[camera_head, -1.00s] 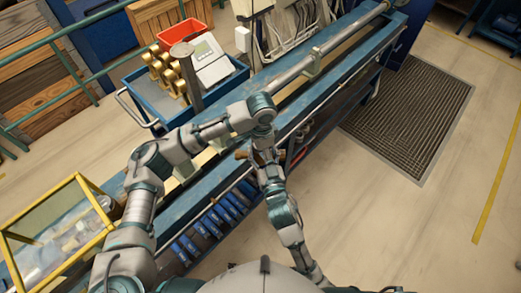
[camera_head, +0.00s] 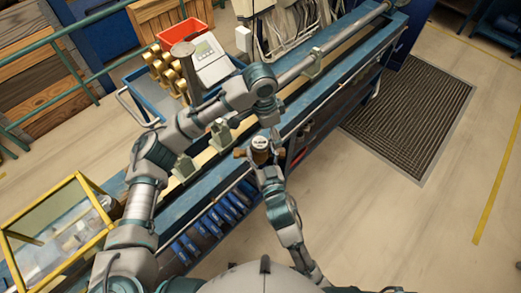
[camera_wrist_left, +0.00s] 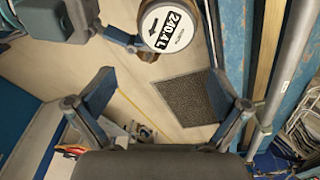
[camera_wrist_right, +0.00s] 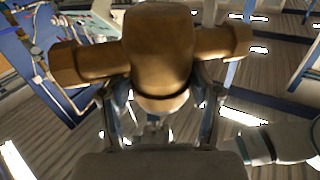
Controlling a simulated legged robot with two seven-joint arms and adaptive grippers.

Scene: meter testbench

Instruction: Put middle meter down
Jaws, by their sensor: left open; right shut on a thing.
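My right gripper (camera_head: 264,170) is shut on a brass water meter (camera_head: 259,147) with a round white dial. It holds the meter upright in front of the bench's near edge. In the right wrist view the brass meter body (camera_wrist_right: 155,50) sits between the fingers, pipe ends out to both sides.
The blue bench (camera_head: 178,208) runs diagonally with a rail and grey clamps (camera_head: 183,166) on it. A blue bin (camera_head: 147,93) with several brass meters and a red bin (camera_head: 180,32) stand behind. A yellow-framed case (camera_head: 95,190) is at left. The floor mat (camera_head: 410,115) is clear.

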